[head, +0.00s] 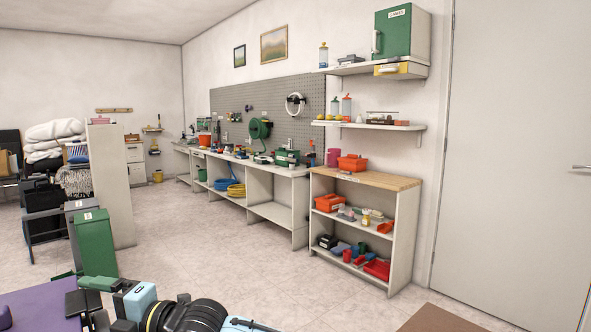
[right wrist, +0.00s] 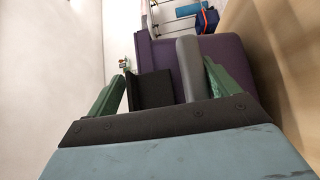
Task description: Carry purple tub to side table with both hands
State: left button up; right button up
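The purple tub (head: 35,308) shows in part at the lower left of the head view, close to me, its left and near sides cut off. My right gripper (head: 88,300) is at its right side. In the right wrist view the tub (right wrist: 225,55) lies just beyond the green fingers (right wrist: 165,85). A black pad and a grey bar fill most of the gap between them, and the fingers appear closed on the tub's edge; the contact itself is hidden. My left gripper cannot be made out. I cannot tell which furniture is the side table.
A wood-topped shelf unit (head: 368,179) with orange bins stands at the right, beside a long workbench (head: 270,168) along the wall. A green bin (head: 95,242) stands at the left beyond the tub. A brown mat (head: 440,318) lies before the door. The middle floor is clear.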

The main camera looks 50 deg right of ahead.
pick_arm(q)
jog(key=shift+f, duration=0.2)
pick_arm(e)
jog(key=shift+r, duration=0.15)
dwell(0.5)
jog(key=shift+f, duration=0.3)
dwell(0.5)
pick_arm(q)
jog(key=shift+f, duration=0.35)
pick_arm(e)
jog(key=shift+f, duration=0.35)
dwell(0.6)
pick_arm(q)
jog(key=shift+o, duration=0.8)
pick_arm(e)
jog(key=shift+o, duration=0.8)
pick_arm(q)
jog(key=shift+f, duration=0.1)
pick_arm(e)
jog(key=shift+f, duration=0.1)
